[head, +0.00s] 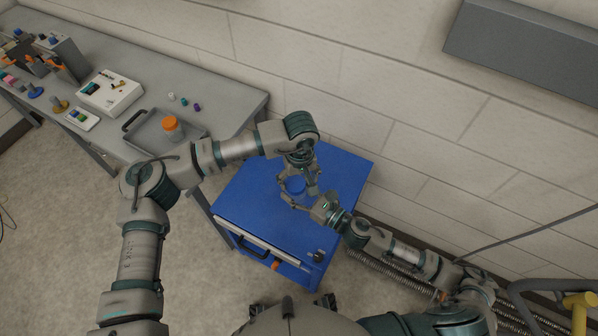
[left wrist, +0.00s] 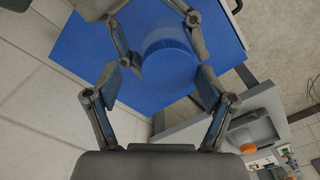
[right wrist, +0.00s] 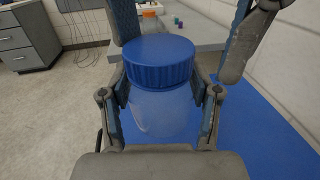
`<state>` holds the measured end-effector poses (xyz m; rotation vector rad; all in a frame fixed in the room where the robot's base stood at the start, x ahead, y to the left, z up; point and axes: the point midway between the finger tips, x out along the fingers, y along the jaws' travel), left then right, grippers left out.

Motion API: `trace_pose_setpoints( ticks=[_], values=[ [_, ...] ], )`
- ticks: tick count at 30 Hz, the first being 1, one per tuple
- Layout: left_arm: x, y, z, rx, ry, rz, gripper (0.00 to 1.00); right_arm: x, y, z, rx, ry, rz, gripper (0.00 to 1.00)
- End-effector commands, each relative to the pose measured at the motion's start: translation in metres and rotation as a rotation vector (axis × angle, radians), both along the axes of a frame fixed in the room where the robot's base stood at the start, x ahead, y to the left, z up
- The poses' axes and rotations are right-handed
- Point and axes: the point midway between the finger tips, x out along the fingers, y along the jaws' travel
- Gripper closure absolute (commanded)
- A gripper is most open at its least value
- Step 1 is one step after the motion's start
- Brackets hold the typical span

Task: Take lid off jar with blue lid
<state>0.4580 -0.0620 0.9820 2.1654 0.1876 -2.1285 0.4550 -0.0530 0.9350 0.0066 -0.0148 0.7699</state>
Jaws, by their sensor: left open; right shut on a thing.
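The jar with the blue lid (head: 295,185) is over the blue cabinet top, partly hidden by my grippers. In the right wrist view its ribbed blue lid (right wrist: 159,62) sits on the clear body (right wrist: 160,112) and the jar looks upright. My right gripper (right wrist: 161,95) is shut on the jar body, one finger on each side below the lid. My left gripper (left wrist: 160,78) is open, its fingers spread on either side of the jar. In the right wrist view the left fingers come down from above, apart from the lid.
The blue cabinet (head: 242,207) stands against the wall. To the left, a grey bench (head: 215,85) holds a tray (head: 150,142) with an orange-lidded jar (head: 172,124), a white instrument (head: 110,93) and small coloured caps. Floor is open at lower left.

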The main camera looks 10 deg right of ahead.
Motion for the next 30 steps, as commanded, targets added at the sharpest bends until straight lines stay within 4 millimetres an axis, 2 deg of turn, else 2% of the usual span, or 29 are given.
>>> trace_pose_setpoints(
  ticks=[8, 15, 16, 23, 26, 30],
  values=[
    [-0.0003, -0.0001, -0.0024, -0.001, 0.001, -0.001, 0.23, 0.0001, 0.001, 0.0025, 0.003, -0.004, 0.002, 1.0],
    [-0.0008, -0.0016, -0.0019, -0.006, 0.001, -0.002, 0.82, -0.001, 0.0022, 0.003, 0.006, -0.004, 0.006, 1.0],
    [-0.001, -0.0019, -0.002, -0.007, 0.001, -0.003, 0.85, -0.0013, 0.0027, 0.0032, 0.006, -0.004, 0.007, 1.0],
    [-0.0019, -0.004, -0.0015, -0.011, 0.001, 0.057, 0.85, -0.0032, 0.0053, 0.0048, 0.01, -0.007, 0.014, 1.0],
    [-0.0015, -0.0047, -0.0012, -0.014, -0.001, 0.234, 0.85, -0.0034, 0.0059, 0.005, 0.011, -0.007, 0.015, 1.0],
    [0.0005, -0.0048, -0.0009, -0.02, -0.004, 0.605, 0.85, -0.0038, 0.0064, 0.0048, 0.01, -0.007, 0.016, 1.0]
  ],
)
